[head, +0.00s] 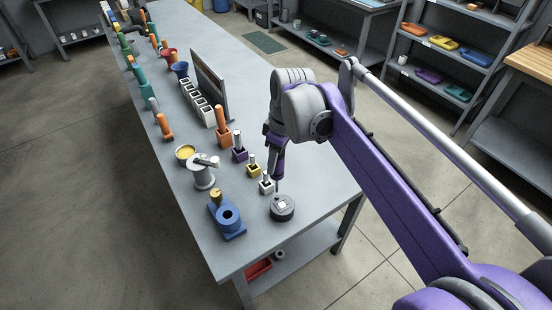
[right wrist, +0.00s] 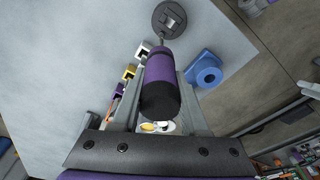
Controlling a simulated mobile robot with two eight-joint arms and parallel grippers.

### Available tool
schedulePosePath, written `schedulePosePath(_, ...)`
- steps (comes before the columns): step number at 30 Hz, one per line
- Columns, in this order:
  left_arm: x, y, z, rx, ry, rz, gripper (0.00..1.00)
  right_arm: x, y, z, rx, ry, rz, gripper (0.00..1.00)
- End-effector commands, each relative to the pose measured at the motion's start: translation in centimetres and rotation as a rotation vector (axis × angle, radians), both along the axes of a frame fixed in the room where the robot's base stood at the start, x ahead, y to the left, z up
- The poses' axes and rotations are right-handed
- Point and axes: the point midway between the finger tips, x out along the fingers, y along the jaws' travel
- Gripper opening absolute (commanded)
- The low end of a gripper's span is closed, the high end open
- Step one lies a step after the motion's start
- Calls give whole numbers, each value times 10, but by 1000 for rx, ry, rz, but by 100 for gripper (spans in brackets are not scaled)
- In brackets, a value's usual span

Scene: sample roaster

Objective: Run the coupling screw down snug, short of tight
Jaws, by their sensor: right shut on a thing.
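My right gripper (head: 275,147) is shut on the purple-and-black handle of a screwdriver-like tool (head: 278,168). The handle (right wrist: 161,78) lies between both fingers in the right wrist view. Its thin shaft points down at a dark round coupling (head: 283,211) with a pale square centre, on the bench near its front right corner. The coupling also shows at the top of the right wrist view (right wrist: 168,31). The shaft's tip is at the coupling's rim; I cannot tell whether it is seated. The screw itself is too small to make out. My left gripper is not in view.
Small white (head: 266,186), yellow (head: 253,171) and purple (head: 239,155) holders line up behind. The bench (head: 315,185) is clear to the right.

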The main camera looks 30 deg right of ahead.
Motion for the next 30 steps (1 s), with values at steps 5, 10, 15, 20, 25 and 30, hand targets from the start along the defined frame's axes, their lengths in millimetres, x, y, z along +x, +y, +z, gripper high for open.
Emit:
schedulePosePath(5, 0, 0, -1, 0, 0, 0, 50, 0, 0, -2, 0, 0, 0, 0)
schedulePosePath(10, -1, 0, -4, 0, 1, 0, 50, 0, 0, -7, 0, 0, 0, 0)
schedulePosePath(15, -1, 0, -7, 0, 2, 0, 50, 0, 0, -11, 0, 0, 0, 0)
schedulePosePath(20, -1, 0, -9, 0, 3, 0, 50, 0, 0, -15, 0, 0, 0, 0)
schedulePosePath(25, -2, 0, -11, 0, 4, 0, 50, 0, 0, -19, 0, 0, 0, 0)
schedulePosePath(30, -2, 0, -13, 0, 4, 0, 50, 0, 0, -23, 0, 0, 0, 0)
